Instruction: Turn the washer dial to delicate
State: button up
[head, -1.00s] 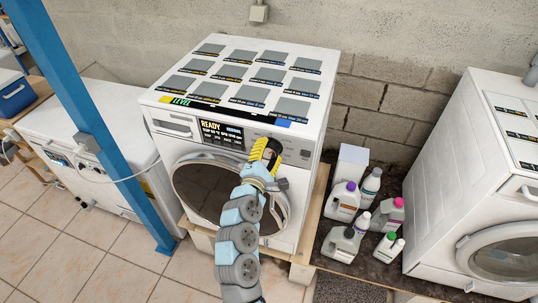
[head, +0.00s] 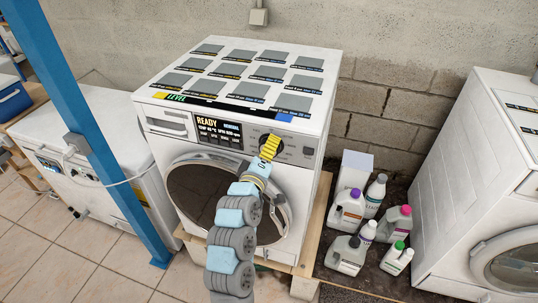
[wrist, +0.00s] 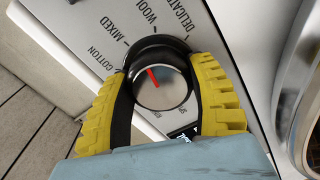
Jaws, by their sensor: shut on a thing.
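The washer (head: 310,185) is white with a round dark door. Its dial (wrist: 165,95) has a silver face, a black rim and a red pointer mark. The mark points up and left in the wrist view, roughly between the MIXED label (wrist: 124,29) and the WOOL label (wrist: 145,12). The DELICATE label (wrist: 173,17) is further right around the dial. My gripper (head: 271,144) has yellow fingers shut on the dial, one on each side, as the wrist view also shows (wrist: 163,85). The fingers hide parts of the dial's sides.
The washer's display (head: 219,133) reads READY. Several bottles (head: 348,210) stand on the floor to its right, beside a second white machine (head: 480,190). A blue post (head: 95,130) and a white chest (head: 60,150) are on the left.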

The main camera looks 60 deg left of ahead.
jog(key=m+b, duration=0.2)
jog(key=m, duration=0.1)
jog(key=shift+f, duration=0.2)
jog(key=m+b, duration=0.1)
jog(key=m, duration=0.1)
jog(key=shift+r+m+b, duration=0.1)
jog(key=shift+m+b, duration=0.2)
jog(key=shift+m, duration=0.1)
jog(key=m+b, duration=0.1)
jog(key=m, duration=0.4)
jog(key=shift+r+m+b, duration=0.15)
jog(key=shift+m+b, duration=0.15)
jog(key=shift+b, duration=0.1)
jog(key=shift+m, duration=0.3)
jog(key=o, duration=1.2)
jog(key=shift+s, duration=0.1)
jog(key=shift+v, duration=3.7)
